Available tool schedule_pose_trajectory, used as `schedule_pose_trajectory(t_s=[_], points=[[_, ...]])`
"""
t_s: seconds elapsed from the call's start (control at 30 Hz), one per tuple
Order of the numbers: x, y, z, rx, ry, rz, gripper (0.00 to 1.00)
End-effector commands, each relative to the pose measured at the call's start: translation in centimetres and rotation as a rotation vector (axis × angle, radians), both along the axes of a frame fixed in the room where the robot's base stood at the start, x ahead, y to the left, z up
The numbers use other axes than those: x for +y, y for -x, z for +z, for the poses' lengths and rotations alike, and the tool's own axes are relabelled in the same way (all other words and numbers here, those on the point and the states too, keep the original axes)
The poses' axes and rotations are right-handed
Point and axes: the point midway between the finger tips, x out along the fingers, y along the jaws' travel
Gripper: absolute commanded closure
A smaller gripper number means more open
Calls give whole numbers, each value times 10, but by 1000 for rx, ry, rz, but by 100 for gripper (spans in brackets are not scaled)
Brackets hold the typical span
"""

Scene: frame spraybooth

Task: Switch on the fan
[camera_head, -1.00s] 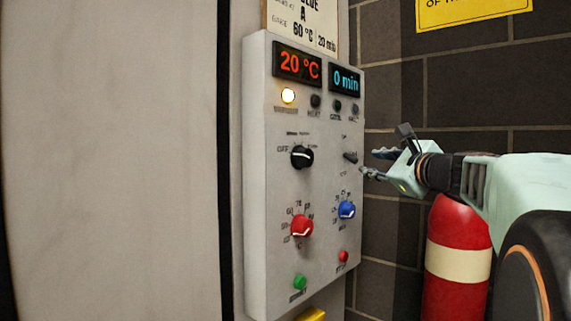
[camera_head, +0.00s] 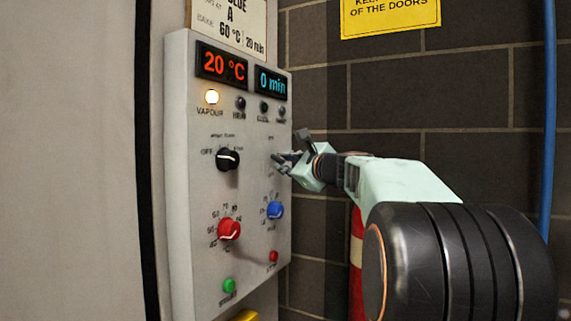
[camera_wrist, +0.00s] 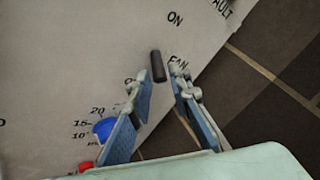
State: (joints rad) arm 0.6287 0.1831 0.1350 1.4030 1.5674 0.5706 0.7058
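The fan switch is a small dark toggle lever (camera_wrist: 157,66) on the grey control panel (camera_head: 207,270). In the wrist view it stands by the FAN label, between an ON label and a partly hidden label starting with O. Which way it is tipped I cannot tell. My gripper (camera_wrist: 160,80) is open, with its two blue-grey fingers on either side of the line to the lever; contact is not visible. In the head view my gripper (camera_head: 285,160) is close to the panel's right side and hides the lever.
The panel also has a black knob (camera_head: 228,159), a red knob (camera_head: 229,229), a blue knob (camera_head: 274,210), a green button (camera_head: 229,285) and a red button (camera_head: 273,256). A lit vapour lamp (camera_head: 211,97) is above. A red cylinder (camera_head: 356,240) stands behind my arm near the brick wall.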

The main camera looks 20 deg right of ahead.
Motion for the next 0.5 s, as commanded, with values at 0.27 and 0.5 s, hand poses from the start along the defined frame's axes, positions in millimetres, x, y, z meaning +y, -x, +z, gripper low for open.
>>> schedule_pose_trajectory(t_s=[0.27,0.5], points=[[0,0,0,0,0,0,100],[0,0,4,10,8,0,100]])
